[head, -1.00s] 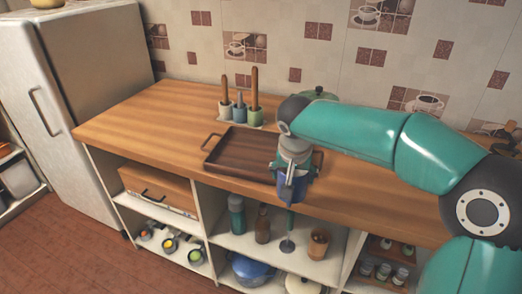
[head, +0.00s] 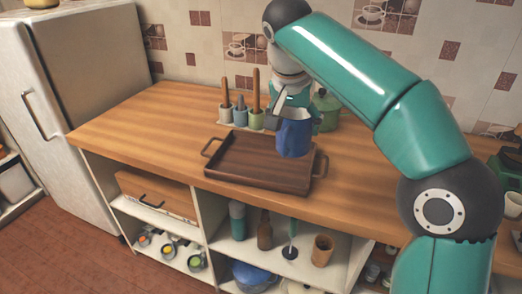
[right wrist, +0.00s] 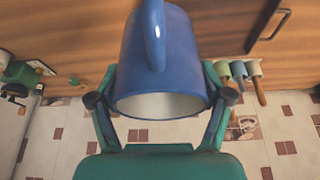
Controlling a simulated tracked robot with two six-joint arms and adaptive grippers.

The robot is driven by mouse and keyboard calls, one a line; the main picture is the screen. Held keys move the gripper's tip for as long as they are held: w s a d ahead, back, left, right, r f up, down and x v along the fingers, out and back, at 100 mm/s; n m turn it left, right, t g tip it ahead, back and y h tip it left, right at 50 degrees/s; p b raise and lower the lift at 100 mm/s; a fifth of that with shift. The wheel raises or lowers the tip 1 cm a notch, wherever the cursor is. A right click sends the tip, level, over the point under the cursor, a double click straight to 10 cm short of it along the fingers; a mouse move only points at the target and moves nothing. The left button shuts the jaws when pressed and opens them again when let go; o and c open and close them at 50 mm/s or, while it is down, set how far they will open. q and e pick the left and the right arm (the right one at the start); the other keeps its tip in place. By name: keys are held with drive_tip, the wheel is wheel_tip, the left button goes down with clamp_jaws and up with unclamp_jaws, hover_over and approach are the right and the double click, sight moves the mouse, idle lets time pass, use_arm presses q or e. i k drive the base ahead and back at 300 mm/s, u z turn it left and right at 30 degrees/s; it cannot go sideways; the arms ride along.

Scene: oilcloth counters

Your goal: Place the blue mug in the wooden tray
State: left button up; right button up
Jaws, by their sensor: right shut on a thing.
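The blue mug (head: 294,138) is upright in my right gripper (head: 292,108), which is shut on it from above. In the right wrist view the mug (right wrist: 165,65) sits between the two fingers (right wrist: 162,98), with its pale open mouth toward the camera and its handle facing the top of the picture. The brown wooden tray (head: 240,158) lies on the counter, empty apart from where the mug covers it. The mug appears over the tray's back right part; I cannot tell whether its base touches the tray. My left gripper is in neither view.
Several wooden-handled utensils in small pots (head: 240,112) stand behind the tray on the wooden counter (head: 140,120). A green lidded pot (head: 326,110) stands just behind the mug to the right. The counter's left part is clear. Shelves with bottles lie below, and a white fridge (head: 65,90) stands left.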

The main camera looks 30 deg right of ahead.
sight(243, 159)
drive_tip(key=i, duration=0.85)
drive_tip(key=u, duration=0.05)
